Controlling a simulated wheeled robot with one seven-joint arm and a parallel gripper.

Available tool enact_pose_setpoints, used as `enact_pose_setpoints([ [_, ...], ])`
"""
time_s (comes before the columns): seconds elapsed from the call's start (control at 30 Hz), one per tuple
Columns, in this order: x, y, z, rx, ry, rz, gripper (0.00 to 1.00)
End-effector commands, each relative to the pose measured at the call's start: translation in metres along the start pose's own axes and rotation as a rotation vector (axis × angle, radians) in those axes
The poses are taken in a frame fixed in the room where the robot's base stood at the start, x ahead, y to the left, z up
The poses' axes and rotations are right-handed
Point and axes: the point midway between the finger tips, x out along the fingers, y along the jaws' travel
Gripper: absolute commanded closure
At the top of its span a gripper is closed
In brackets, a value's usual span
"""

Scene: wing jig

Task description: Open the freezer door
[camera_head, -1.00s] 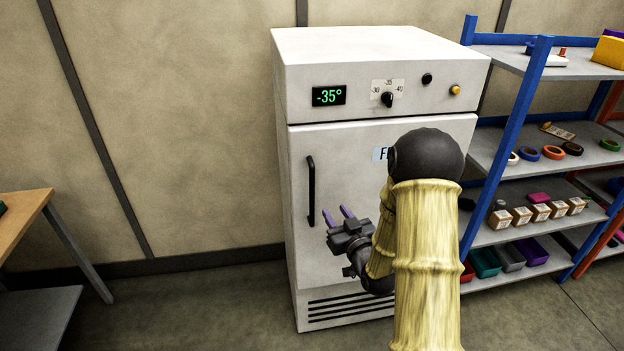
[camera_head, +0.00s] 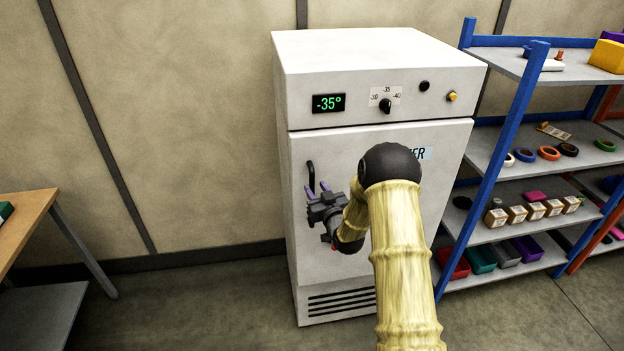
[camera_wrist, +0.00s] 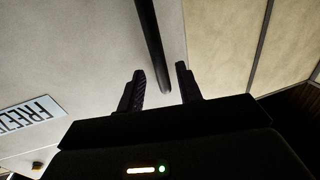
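The white freezer (camera_head: 380,75) stands against the wall, and its door (camera_head: 440,195) is shut. The black vertical handle (camera_head: 311,175) is on the left side of the door, partly hidden by my gripper. My gripper (camera_head: 317,188) is open at the handle's lower part. In the wrist view the handle (camera_wrist: 152,45) points down between the two fingers of my gripper (camera_wrist: 162,85), with its end between or just beyond the tips. Neither finger visibly touches it. My arm hides part of the door and its label.
A blue-framed shelf rack (camera_head: 490,150) with boxes, tape rolls and bins stands close to the right of the freezer. A wooden table (camera_head: 30,215) is at the far left. The floor (camera_head: 190,310) between table and freezer is clear.

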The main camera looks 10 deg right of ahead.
Motion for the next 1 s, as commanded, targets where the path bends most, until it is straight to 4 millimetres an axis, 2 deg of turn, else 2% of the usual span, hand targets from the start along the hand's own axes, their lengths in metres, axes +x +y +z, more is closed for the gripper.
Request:
enact_pose_setpoints([
  [0.1,0.017,-0.001,-0.002,0.001,0.001,-0.001,0.65],
  [0.3,0.036,-0.001,-0.001,0.001,0.0,-0.001,0.65],
  [0.67,0.041,0.0,0.0,0.001,0.0,-0.001,0.65],
  [0.87,0.04,0.0,0.0,0.0,0.0,-0.001,1.0],
  [1.0,0.04,0.0,0.0,0.0,0.0,0.0,1.0],
])
